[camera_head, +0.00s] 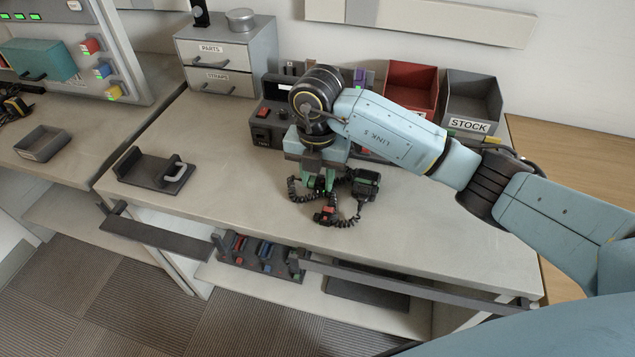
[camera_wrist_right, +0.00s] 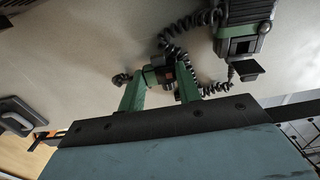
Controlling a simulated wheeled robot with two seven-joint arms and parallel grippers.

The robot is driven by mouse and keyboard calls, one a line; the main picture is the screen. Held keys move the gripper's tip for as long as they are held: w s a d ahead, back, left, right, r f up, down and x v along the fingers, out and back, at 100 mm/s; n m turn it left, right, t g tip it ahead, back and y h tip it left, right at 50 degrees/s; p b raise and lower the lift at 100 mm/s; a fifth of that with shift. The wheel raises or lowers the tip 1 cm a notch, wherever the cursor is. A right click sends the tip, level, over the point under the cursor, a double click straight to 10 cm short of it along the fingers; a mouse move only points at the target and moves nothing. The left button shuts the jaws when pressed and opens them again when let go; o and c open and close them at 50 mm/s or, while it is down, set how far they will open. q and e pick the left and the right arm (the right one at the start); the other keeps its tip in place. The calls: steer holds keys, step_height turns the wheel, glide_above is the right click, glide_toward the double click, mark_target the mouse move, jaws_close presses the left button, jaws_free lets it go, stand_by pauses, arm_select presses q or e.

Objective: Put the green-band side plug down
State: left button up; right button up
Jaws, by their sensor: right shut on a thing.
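My right gripper (camera_head: 318,181) points down just above the workbench, in front of the grey console. In the right wrist view its two green fingers (camera_wrist_right: 161,86) are shut on a small dark plug (camera_wrist_right: 150,73), the green-band side plug, though its band is hard to make out. Black coiled cord lies around the fingers. A black-and-green handset (camera_head: 364,184) lies on the bench just right of the gripper; it also shows in the right wrist view (camera_wrist_right: 245,28). A red-marked plug end (camera_head: 326,215) lies on the bench in front of the gripper. My left gripper is out of view.
A dark cradle with a pale handle (camera_head: 152,171) stands left on the bench. The console (camera_head: 268,125), a red bin (camera_head: 411,84) and a STOCK bin (camera_head: 472,98) line the back. Drawers (camera_head: 222,57) stand back left. The bench between cradle and gripper is clear.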

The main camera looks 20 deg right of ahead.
mark_target(317, 180)
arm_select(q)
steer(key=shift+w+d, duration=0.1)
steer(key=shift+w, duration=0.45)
arm_select(e)
steer(key=shift+f, duration=1.05)
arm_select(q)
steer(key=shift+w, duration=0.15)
arm_select(e)
steer(key=shift+f, duration=0.2)
steer(key=o, duration=1)
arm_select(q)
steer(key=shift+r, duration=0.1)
arm_select(e)
steer(key=shift+r, duration=0.15)
steer(key=shift+r, duration=0.3)
step_height(317, 180, up, 7)
steer(key=shift+r+p, duration=0.1)
steer(key=shift+p, duration=0.6)
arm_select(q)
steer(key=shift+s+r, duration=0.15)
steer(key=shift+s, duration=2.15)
arm_select(e)
steer(key=shift+r, duration=2.2)
